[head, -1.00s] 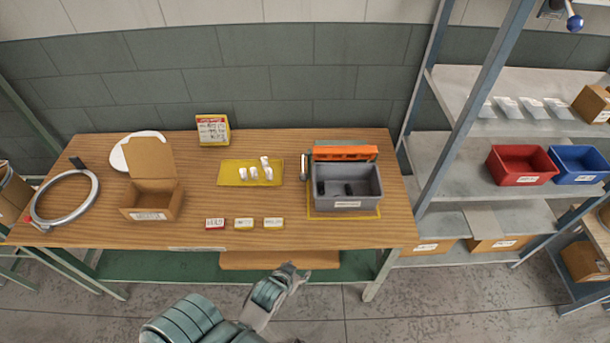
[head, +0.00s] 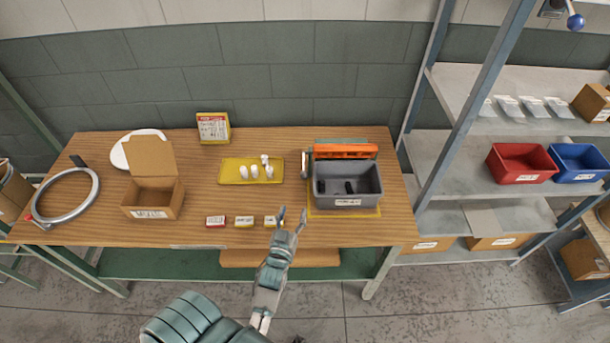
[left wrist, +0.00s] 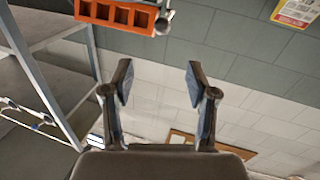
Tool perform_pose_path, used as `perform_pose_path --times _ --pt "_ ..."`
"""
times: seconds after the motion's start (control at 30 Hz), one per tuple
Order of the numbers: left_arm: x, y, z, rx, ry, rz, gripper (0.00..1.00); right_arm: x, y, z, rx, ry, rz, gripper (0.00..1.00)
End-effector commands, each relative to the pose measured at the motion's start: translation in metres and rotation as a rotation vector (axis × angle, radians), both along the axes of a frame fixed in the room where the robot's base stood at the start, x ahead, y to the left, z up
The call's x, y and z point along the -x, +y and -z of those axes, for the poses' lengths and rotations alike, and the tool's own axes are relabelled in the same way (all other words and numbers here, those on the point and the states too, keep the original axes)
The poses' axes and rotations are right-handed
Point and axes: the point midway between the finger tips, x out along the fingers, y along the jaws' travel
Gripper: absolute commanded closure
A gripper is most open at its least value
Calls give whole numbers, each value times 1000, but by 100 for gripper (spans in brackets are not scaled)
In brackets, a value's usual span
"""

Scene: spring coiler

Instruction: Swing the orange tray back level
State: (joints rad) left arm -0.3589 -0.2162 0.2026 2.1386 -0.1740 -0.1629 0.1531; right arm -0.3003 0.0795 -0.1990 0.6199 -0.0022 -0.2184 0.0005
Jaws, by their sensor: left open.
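The orange tray (head: 345,151) shows as a narrow strip behind the grey bin (head: 365,203) at the right of the table. In the left wrist view the orange tray (left wrist: 116,14) is at the top, with its row of compartments facing the camera and a round metal knob at its right end. Its exact tilt is hard to tell. My left gripper (head: 292,217) is over the table's front edge, left of and nearer than the bin, apart from the tray. Its fingers (left wrist: 158,80) are spread with nothing between them. My right gripper is not in view.
A metal lever (head: 305,166) stands left of the bin. A yellow tray (head: 228,175) with white pieces and several small labelled boxes (head: 244,221) lie near my left gripper. A cardboard box (head: 150,199) and a metal ring (head: 92,203) are at left. A shelf rack (head: 450,155) stands at right.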

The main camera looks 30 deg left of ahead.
Motion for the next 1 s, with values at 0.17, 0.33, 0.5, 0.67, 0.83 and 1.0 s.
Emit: perform_pose_path --times 0.17,0.33,0.5,0.67,0.83,1.0 --pt "-37 12 -3 -1 -3 0 42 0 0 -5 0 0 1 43" --pt "-77 23 -3 -2 -1 0 42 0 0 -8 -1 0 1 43" --pt "-113 34 -2 -2 1 0 42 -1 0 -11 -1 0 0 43" --pt "-138 42 -2 -1 0 0 42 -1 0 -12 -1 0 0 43" --pt "-151 46 -1 0 1 0 42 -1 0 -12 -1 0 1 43" --pt "-153 47 -1 0 1 0 42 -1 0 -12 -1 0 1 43"
